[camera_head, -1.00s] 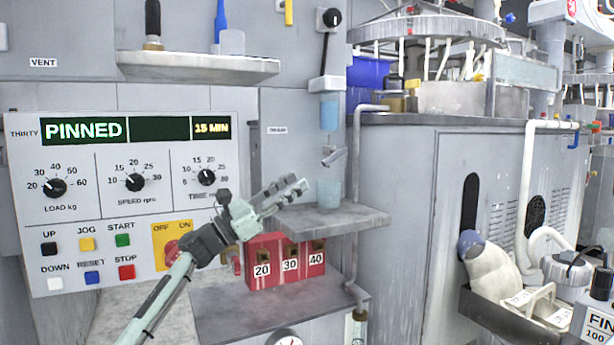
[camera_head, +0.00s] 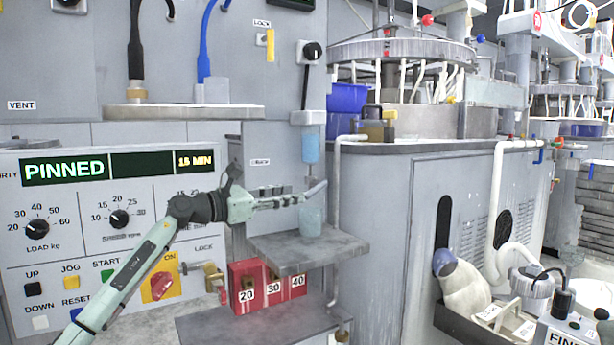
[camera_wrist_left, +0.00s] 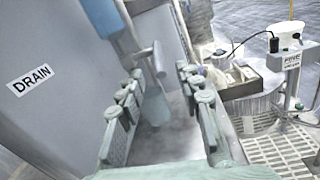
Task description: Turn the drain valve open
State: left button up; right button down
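The drain valve's pale grey lever (camera_head: 316,190) slants below a blue clear tube (camera_head: 310,148), right of a small label. In the left wrist view the DRAIN label (camera_wrist_left: 30,80) reads clearly, and the lever (camera_wrist_left: 158,60) shows between my fingertips. My left gripper (camera_head: 298,198) points right at the lever, above the grey shelf. In the left wrist view my left gripper (camera_wrist_left: 161,74) is open, its two fingers well apart on either side of the lever. I cannot tell whether either finger touches it. My right gripper is not in view.
A clear cup (camera_head: 312,220) stands on the grey shelf (camera_head: 300,252) just below the lever. A red box of numbered slots (camera_head: 270,290) sits underneath. The control panel (camera_head: 75,225) is at left, the polishing machine (camera_head: 385,230) at right.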

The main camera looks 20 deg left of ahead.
aim_at(314, 191)
pick_arm(q)
jog(key=x, duration=0.8)
jog(key=shift+a+f, duration=0.1)
jog(key=shift+a, duration=0.05)
grip_shut()
